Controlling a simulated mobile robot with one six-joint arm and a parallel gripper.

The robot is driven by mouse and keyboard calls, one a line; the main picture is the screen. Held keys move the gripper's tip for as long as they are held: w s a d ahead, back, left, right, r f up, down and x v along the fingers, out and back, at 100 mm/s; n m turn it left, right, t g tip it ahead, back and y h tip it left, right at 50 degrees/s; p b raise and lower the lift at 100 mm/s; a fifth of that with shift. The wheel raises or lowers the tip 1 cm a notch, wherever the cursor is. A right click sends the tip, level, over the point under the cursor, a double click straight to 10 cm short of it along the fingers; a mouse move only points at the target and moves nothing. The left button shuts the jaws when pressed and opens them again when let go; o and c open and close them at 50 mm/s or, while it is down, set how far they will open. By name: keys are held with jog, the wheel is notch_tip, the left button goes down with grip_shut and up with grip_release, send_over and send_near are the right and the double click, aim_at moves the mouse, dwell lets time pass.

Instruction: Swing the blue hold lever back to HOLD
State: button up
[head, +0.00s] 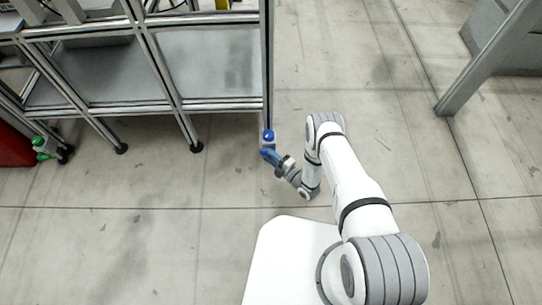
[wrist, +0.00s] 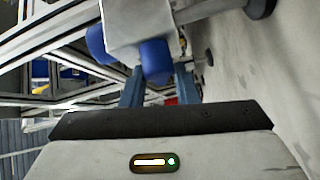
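The blue hold lever (head: 268,136) is at the lower end of the right-hand post of the metal frame. In the wrist view, a rounded blue part of it (wrist: 155,60) shows below a pale block (wrist: 135,18), with a second blue part (wrist: 97,42) to the left. My gripper (head: 270,154) is right at the lever in the head view. In the wrist view, my gripper's two blue-grey fingers (wrist: 160,82) are apart, one on each side of the rounded blue part. Whether they press on it cannot be told. Any HOLD marking is not readable.
The aluminium frame (head: 160,58) with grey panels fills the upper left, its feet on the concrete floor. A green fitting (head: 40,146) and a red object (head: 14,146) are at far left. A slanted grey post (head: 480,60) stands upper right. Floor between is clear.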

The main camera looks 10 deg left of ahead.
jog(key=shift+c, duration=1.3)
jog(key=shift+n+g+h, duration=0.3)
jog(key=shift+n+h, duration=0.3)
jog(key=shift+n, duration=0.1)
jog(key=o, duration=0.8)
jog(key=p+v, duration=0.2)
jog(key=v, duration=0.5)
jog(key=shift+s+d+r, duration=0.1)
jog(key=shift+s+d, duration=0.1)
jog(key=shift+d, duration=0.1)
